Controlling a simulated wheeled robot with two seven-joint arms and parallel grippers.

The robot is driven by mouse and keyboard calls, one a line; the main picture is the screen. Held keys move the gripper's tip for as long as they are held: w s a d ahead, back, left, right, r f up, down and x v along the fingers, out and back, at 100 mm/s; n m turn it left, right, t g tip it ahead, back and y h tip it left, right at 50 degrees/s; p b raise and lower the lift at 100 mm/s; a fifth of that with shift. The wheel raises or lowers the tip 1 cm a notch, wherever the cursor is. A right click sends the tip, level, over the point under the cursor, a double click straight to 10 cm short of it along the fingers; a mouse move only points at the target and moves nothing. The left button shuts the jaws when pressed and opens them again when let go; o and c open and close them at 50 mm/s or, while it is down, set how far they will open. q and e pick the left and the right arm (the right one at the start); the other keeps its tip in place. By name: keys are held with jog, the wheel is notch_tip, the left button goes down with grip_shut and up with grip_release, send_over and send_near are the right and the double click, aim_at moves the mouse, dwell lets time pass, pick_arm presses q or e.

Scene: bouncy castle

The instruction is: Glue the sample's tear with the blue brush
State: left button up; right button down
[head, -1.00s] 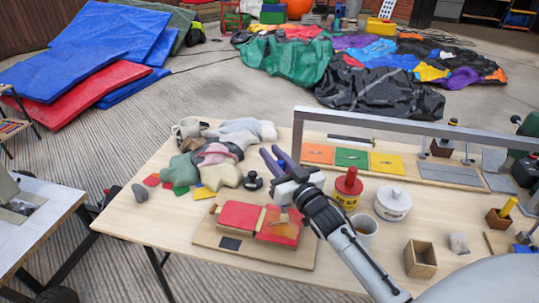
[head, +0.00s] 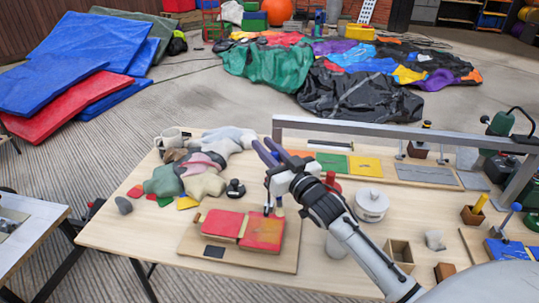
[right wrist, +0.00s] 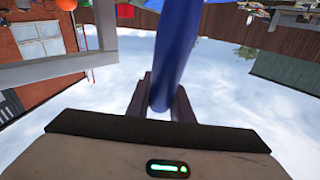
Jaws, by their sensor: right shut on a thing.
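The sample (head: 228,223) is a red fabric piece on a wooden board (head: 196,244) at the front of the table. A narrow tan gap divides its left and right parts. My right gripper (head: 268,152) is over the back right of the sample, shut on the blue brush. The brush's thick blue handle (right wrist: 178,50) stands between the fingers in the right wrist view. In the head view the brush is mostly hidden by the gripper; a small tip shows below it near the sample's right part. I cannot tell whether it touches. My left gripper is not in view.
A glue pot with a red top (head: 331,181) is partly behind my right arm, beside a white lidded pot (head: 371,204). Crumpled cloth scraps (head: 200,182) and a black knob (head: 235,188) lie behind the board. A grey metal frame (head: 400,131) spans the table's back.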

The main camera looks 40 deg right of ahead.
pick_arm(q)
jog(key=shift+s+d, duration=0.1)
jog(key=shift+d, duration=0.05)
pick_arm(e)
notch_tip(320, 180, up, 2)
jog(key=shift+r, duration=0.1)
dwell(1.1)
